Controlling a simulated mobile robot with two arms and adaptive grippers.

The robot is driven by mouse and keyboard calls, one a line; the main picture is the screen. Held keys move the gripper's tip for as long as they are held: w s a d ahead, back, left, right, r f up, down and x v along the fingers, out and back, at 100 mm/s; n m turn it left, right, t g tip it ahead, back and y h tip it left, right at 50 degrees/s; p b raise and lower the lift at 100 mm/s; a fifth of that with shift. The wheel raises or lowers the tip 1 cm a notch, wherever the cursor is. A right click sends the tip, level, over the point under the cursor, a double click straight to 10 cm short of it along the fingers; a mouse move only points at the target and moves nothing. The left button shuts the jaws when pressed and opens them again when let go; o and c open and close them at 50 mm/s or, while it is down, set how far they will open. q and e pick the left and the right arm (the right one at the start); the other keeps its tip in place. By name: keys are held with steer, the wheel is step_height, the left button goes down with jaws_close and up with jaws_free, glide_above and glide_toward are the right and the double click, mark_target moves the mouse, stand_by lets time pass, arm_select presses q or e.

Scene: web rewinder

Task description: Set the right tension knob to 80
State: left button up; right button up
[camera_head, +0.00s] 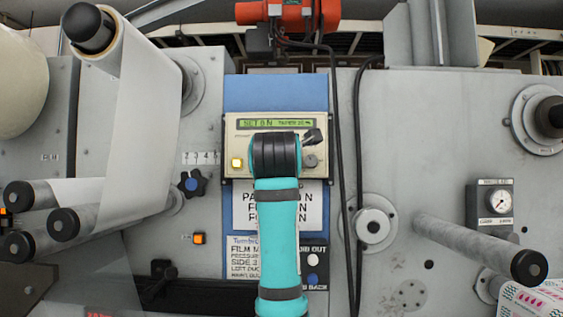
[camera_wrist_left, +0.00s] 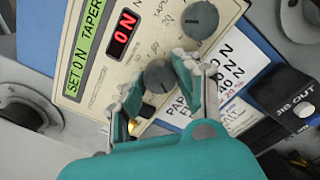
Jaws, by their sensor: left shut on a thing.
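The control panel (camera_head: 235,132) is cream with a green display (camera_head: 275,123) reading "SET 0 N" and a taper value too small to read. The right knob (camera_head: 311,160) is grey and round; it also shows in the left wrist view (camera_wrist_left: 200,19), clear of my fingers. A second grey knob (camera_wrist_left: 160,76), left of it on the panel, sits between the fingertips of my left gripper (camera_wrist_left: 153,78), which is shut on it. In the head view, my teal left arm hides that knob and the fingers. My right gripper is not in view.
A lit yellow button (camera_head: 237,163) is at the panel's lower left. A red readout (camera_wrist_left: 122,33) shows 0 N. A printed label (camera_head: 310,205) is below the panel. Black cables (camera_head: 338,150) hang to its right, and a roller (camera_head: 485,248) sticks out farther right.

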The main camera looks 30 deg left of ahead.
arm_select(q)
jaws_close()
steer(key=shift+f, duration=0.1)
steer(key=shift+w+n+b, duration=0.1)
steer(key=shift+n+b, duration=3.95)
steer(key=shift+n, duration=12.05)
